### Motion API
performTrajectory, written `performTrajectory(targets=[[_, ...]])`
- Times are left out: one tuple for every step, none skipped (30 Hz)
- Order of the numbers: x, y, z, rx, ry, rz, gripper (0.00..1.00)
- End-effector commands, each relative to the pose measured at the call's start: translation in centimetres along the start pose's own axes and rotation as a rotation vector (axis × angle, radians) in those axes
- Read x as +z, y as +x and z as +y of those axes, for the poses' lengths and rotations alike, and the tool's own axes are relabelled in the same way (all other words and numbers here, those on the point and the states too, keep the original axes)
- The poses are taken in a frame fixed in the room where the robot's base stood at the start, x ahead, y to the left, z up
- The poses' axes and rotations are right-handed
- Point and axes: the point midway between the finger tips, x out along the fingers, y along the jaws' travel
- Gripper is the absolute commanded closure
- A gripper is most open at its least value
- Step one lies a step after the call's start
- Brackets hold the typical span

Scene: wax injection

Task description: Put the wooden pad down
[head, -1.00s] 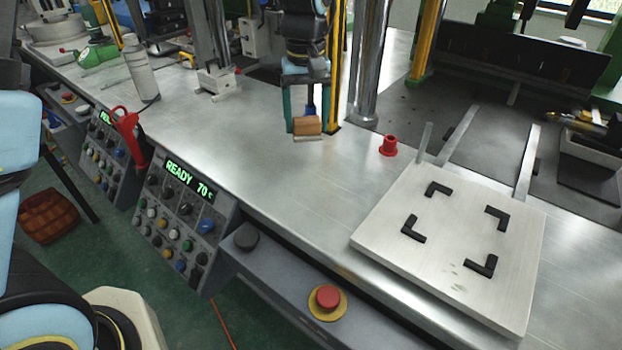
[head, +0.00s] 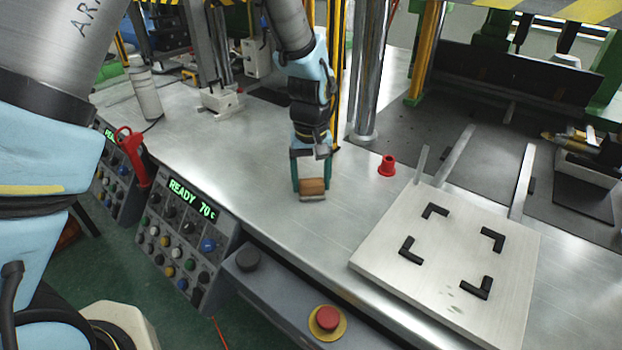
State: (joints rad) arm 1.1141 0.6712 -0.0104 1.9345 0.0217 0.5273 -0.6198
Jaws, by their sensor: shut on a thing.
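The wooden pad (head: 312,186) is a small brown block with a pale lower edge. It is between the fingers of my gripper (head: 311,190), which is shut on it. My gripper points down over the metal table (head: 255,205), left of the pale plate. Whether the pad touches the table or hangs just above it, I cannot tell. My fingers hide the pad's sides.
A pale square plate (head: 385,262) with black corner brackets lies at the right. A red cap (head: 387,166) stands between it and a steel column (head: 371,90). A control panel (head: 185,235) and red button (head: 327,318) line the front edge. Bare tabletop surrounds the pad.

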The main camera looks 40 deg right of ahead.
Motion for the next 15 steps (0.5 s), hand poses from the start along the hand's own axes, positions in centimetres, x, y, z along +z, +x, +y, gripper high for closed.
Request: performTrajectory(targets=[[-0.01,0.0,0.0,0.0,0.0,0.0,1.0],[-0.01,0.04,0.0,0.0,0.0,0.0,1.0],[0.0,0.16,0.0,0.0,0.0,0.0,1.0],[0.0,0.27,0.0,0.0,0.0,0.0,1.0],[0.0,0.38,0.0,0.0,0.0,0.0,1.0],[-0.01,0.34,0.0,0.0,0.0,0.0,0.24],[-0.01,0.29,0.0,0.0,0.0,0.0,0.21],[-0.01,0.29,0.0,0.0,0.0,0.0,0.17],[-0.01,0.29,-0.01,0.0,0.0,0.0,0.13],[0.0,0.29,-0.01,0.0,0.0,0.0,0.09],[0.0,0.28,-0.01,0.0,0.0,0.0,0.06],[0.0,0.28,-0.01,0.0,0.0,0.0,0.02],[0.0,0.28,-0.01,0.0,0.0,0.0,0.0],[0.0,0.28,-0.01,0.0,0.0,0.0,0.0],[0.0,0.28,-0.01,0.0,0.0,0.0,0.0]])
